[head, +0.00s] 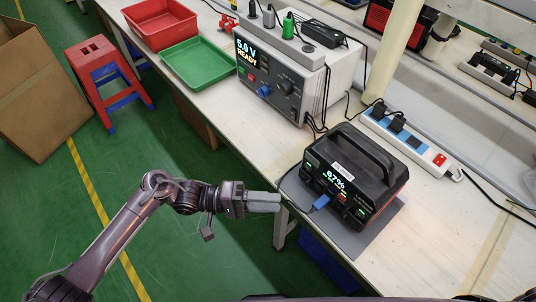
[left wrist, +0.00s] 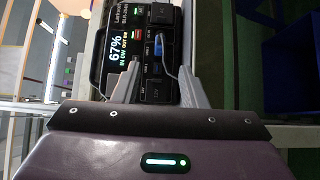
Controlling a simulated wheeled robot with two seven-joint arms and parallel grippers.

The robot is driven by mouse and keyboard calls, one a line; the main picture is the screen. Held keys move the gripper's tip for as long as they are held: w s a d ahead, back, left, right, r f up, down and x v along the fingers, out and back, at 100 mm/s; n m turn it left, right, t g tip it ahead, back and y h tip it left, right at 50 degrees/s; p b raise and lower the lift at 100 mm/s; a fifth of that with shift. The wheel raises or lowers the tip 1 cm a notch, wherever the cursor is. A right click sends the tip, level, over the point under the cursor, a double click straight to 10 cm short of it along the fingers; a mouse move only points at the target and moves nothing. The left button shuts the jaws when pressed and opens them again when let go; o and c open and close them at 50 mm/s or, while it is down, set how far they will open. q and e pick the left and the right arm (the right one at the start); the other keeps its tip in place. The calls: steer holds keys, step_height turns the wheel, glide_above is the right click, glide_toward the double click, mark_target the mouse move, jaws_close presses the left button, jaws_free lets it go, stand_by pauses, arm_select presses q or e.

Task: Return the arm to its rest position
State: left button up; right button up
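My left arm (head: 115,225) reaches in from the lower left in the head view. Its left gripper (head: 275,202) is level with the table's front edge, just left of the black power station (head: 355,172), with a small gap between them. In the left wrist view the two fingers of the left gripper (left wrist: 158,72) stand apart with nothing held between them. Beyond them is the power station front (left wrist: 116,42), its screen reading 67%. A blue plug (head: 321,202) sits in its front panel; it also shows in the left wrist view (left wrist: 158,45). My right gripper is out of view.
The power station stands on a grey mat (head: 378,232) on the table. Behind it are a bench power supply (head: 275,85) and a white power strip (head: 405,140). A green tray (head: 197,62), red bin (head: 160,25) and red stool (head: 95,65) are farther left. Floor around the arm is clear.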

arm_select(q)
steer(key=w+a+f+n+t+y, duration=0.1)
steer(key=a+f+t+y, duration=0.15)
steer(key=f, duration=0.55)
steer(key=w+a+f+t+y, duration=0.1)
steer(key=a+f+t+y, duration=0.15)
steer(key=f, duration=0.45)
steer(key=w+a+f+n+t+y, duration=0.1)
steer(key=w+a+f+t+y, duration=0.15)
steer(key=f, duration=0.55)
steer(key=s+a+f+m+y, duration=0.1)
steer(key=s+a+f+y, duration=0.3)
steer(key=f, duration=0.3)
steer(key=s+a+f+y, duration=0.1)
steer(key=s+a+f, duration=0.3)
steer(key=s+f, duration=0.3)
steer(key=s+a+f+m+g+y, duration=0.1)
steer(key=s+a+f, duration=0.3)
steer(key=s, duration=0.6)
steer(key=s+a+f+m+g+y, duration=0.1)
steer(key=s+a+f+g+y, duration=0.2)
steer(key=s, duration=0.8)
steer(key=shift+s+a+f+g+y+p, duration=0.15)
steer(key=shift+a+f+g+y+p, duration=0.25)
steer(key=shift+a+f+y, duration=0.5)
